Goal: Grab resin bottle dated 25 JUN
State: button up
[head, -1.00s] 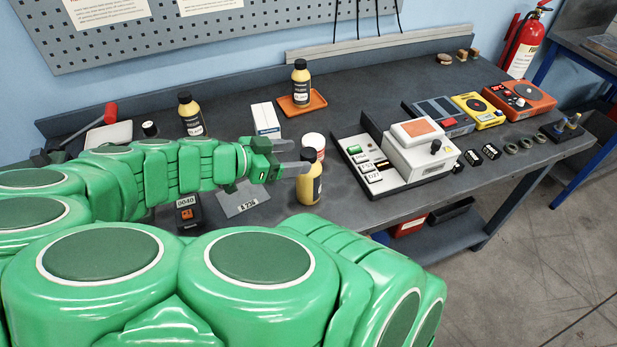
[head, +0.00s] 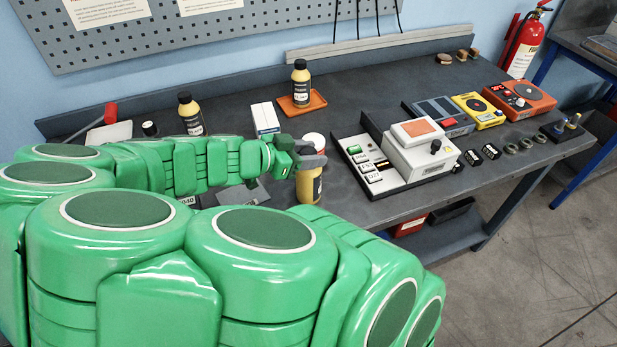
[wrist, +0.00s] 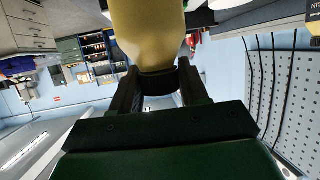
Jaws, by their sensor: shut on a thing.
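My gripper (head: 308,160) is shut around the black cap of a yellow bottle (head: 309,188), which stands upright near the bench's front edge. In the wrist view the jaws grip the dark cap, with the yellow bottle body (wrist: 148,35) above them. A second yellow bottle with a black cap (head: 190,118) stands at the back left. A third such bottle (head: 301,88) stands on an orange tray (head: 317,101) at the back. The date on the held bottle does not show, and the other labels are too small to read surely.
A white box (head: 265,118) is behind my gripper. A white device (head: 420,152) on a dark base stands to the right. Bare bench top lies between the tray and the device.

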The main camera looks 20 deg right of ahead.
grip_shut()
